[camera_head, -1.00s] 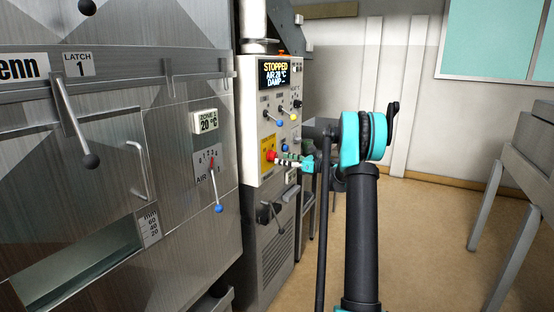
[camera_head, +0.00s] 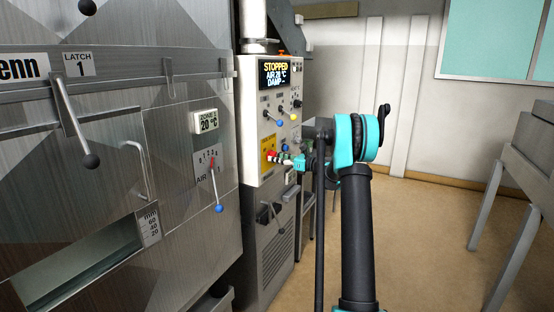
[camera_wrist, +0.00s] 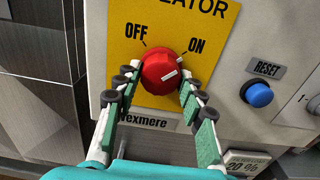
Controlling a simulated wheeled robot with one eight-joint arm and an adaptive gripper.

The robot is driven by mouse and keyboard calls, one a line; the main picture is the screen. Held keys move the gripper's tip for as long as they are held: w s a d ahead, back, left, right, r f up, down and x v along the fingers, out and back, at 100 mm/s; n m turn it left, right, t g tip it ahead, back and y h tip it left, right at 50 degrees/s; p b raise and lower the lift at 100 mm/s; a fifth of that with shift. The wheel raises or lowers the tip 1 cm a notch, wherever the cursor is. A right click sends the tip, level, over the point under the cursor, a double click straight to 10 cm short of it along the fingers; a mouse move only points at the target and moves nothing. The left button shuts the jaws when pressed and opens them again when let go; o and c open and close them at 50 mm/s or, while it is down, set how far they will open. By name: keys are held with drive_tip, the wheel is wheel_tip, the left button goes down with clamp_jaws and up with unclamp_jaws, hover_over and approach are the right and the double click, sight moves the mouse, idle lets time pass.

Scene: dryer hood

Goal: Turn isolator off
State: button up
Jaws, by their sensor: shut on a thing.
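The isolator is a red round knob (camera_wrist: 158,72) on a yellow plate (camera_wrist: 122,40) marked OFF at upper left and ON at upper right. Its white mark points right and slightly up, toward the ON side. My gripper (camera_wrist: 159,80) has one finger on each side of the knob and is shut on it. In the head view the knob (camera_head: 271,156) is small, low on the grey control panel (camera_head: 250,120), with my gripper (camera_head: 280,158) reaching it from the right. The fingertip contacts are too small to see clearly there.
A blue RESET button (camera_wrist: 258,94) sits right of the knob. Above it on the panel are small levers and a display (camera_head: 273,73) reading STOPPED. A handle (camera_head: 272,216) is below. The steel dryer front (camera_head: 120,110) stands left; open floor (camera_head: 420,230) lies right.

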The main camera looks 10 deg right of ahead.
drive_tip(key=shift+c, duration=0.7)
drive_tip(key=shift+n, duration=0.4)
drive_tip(key=n, duration=1.7)
drive_tip(key=o, duration=1.2)
drive_tip(key=shift+r, duration=0.1)
drive_tip(key=shift+c, duration=0.2)
